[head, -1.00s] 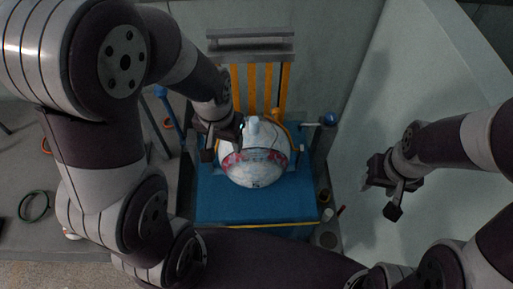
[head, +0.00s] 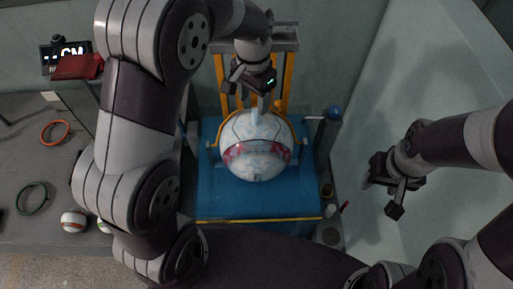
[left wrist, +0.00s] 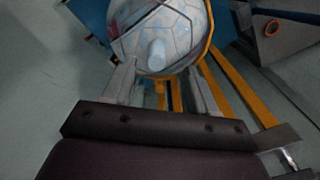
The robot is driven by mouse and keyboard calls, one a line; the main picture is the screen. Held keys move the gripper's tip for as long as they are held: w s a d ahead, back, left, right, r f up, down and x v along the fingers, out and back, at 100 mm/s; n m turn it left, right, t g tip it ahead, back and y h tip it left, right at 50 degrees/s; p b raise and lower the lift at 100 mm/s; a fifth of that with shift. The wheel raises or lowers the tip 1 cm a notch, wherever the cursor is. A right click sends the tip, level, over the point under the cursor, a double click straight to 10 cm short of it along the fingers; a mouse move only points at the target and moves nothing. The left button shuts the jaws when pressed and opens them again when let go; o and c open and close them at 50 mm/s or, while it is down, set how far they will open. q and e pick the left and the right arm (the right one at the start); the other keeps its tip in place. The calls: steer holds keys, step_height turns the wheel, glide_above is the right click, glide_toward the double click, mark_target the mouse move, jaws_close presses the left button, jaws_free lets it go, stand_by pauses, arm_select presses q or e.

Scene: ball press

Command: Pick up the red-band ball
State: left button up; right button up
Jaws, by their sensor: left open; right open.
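A large pale ball with a red-pink band (head: 257,150) sits on the blue press (head: 230,205). A pale peg stands up at its far side. In the left wrist view the ball (left wrist: 185,22) fills the top middle, just beyond the fingers. A small white ball with an orange-red band (head: 73,221) lies on the grey table at the lower left, beside my left arm. My left gripper (head: 250,84) is open and empty above the far side of the large ball; its fingers also show in the left wrist view (left wrist: 162,88). My right gripper (head: 388,190) is open and empty, well to the right.
Orange bars (head: 222,75) rise behind the ball, and a blue-knobbed handle (head: 333,113) stands to its right. A pale wall slopes at right.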

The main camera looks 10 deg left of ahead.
mark_target(256, 111)
arm_select(q)
steer(key=f, duration=0.1)
steer(key=f+p, duration=0.1)
steer(key=f, duration=0.1)
steer(key=f+p, duration=0.1)
steer(key=shift+d+f, duration=0.3)
steer(key=shift+f, duration=0.05)
steer(key=shift+w+f, duration=0.1)
steer(key=shift+f, duration=0.4)
jaws_close()
steer(key=shift+r, duration=0.1)
stand_by(0.5)
